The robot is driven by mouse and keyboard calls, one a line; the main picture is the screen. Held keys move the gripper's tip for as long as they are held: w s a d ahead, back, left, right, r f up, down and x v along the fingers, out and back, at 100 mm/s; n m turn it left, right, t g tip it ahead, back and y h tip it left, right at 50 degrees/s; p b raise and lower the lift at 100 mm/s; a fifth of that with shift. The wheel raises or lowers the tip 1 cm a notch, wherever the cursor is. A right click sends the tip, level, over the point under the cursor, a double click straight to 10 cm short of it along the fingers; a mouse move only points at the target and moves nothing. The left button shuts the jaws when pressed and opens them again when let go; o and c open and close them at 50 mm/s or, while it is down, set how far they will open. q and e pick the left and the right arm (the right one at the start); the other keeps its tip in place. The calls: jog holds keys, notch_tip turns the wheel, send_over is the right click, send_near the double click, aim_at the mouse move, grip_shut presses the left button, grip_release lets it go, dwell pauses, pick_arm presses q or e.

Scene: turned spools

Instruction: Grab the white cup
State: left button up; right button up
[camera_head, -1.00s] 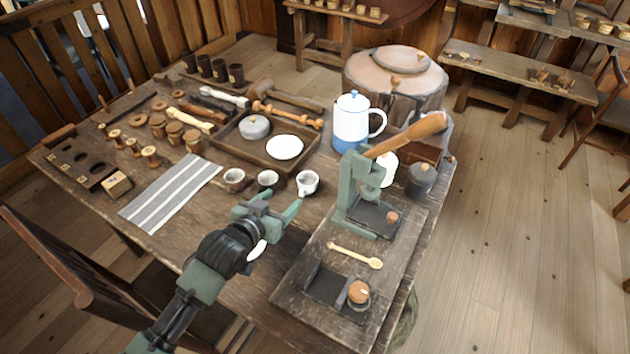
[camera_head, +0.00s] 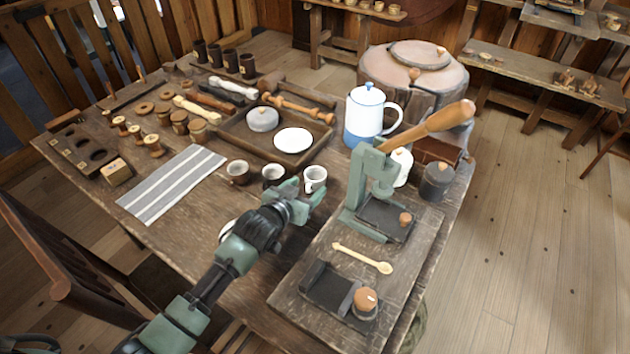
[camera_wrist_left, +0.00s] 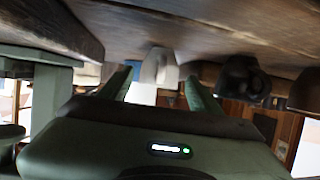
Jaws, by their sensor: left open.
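The white cup (camera_head: 315,178) stands upright on the table, at the right end of a row of three cups. My left gripper (camera_head: 297,190) is open, low over the table on the near side of the cup, with its right finger close to it. In the left wrist view, which looks upside down, the white cup (camera_wrist_left: 159,67) shows beyond and between the two open fingers (camera_wrist_left: 158,82). I cannot tell whether the fingers touch it. My right gripper is out of view.
A dark-sided cup (camera_head: 272,174) and a brown cup (camera_head: 237,171) stand to the left. A green lever press (camera_head: 362,185) on a wooden board (camera_head: 320,322) is close on the right. A white and blue pot (camera_head: 364,115) stands behind. A striped cloth (camera_head: 172,184) lies left.

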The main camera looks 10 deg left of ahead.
pick_arm(q)
jog(key=shift+x, duration=0.8)
grip_shut()
dwell(0.8)
